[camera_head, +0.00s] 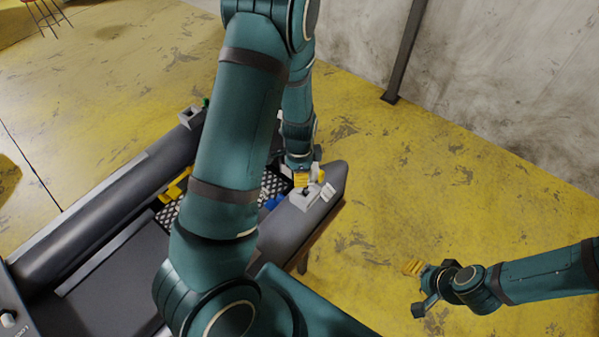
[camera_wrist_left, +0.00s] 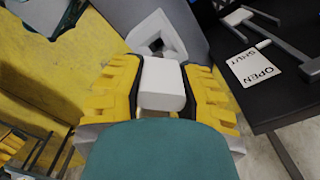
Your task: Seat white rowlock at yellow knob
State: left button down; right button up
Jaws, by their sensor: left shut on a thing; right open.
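My left gripper (camera_head: 303,178) is low over the end of the boat's right tube (camera_head: 285,228). In the left wrist view its yellow fingers (camera_wrist_left: 161,92) are shut on a white block, the white rowlock (camera_wrist_left: 162,82). A pale mount (camera_wrist_left: 155,36) with a dark square opening lies just beyond the rowlock; I cannot tell whether they touch. This mount also shows in the head view (camera_head: 303,197), under the gripper. I cannot make out the yellow knob apart from the yellow fingers. My right gripper (camera_head: 416,288) is open and empty, over the floor at the right.
Another mount (camera_head: 191,117) with a green knob (camera_head: 205,102) sits on the far tube. My left arm hides much of the boat. The yellow floor (camera_head: 420,190) at the right is clear.

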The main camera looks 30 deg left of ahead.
aim_at(299, 193)
pick_arm(q)
jog(key=shift+f, duration=0.1)
jog(key=shift+f+b, duration=1.4)
jog(key=shift+f, duration=0.15)
jog(key=shift+f+b, duration=1.2)
jog(key=shift+f, duration=0.2)
dwell(0.5)
jog(key=c, duration=0.7)
grip_release()
jog(key=shift+o, duration=0.2)
notch_tip(299, 193, up, 12)
jog(key=shift+r, duration=0.1)
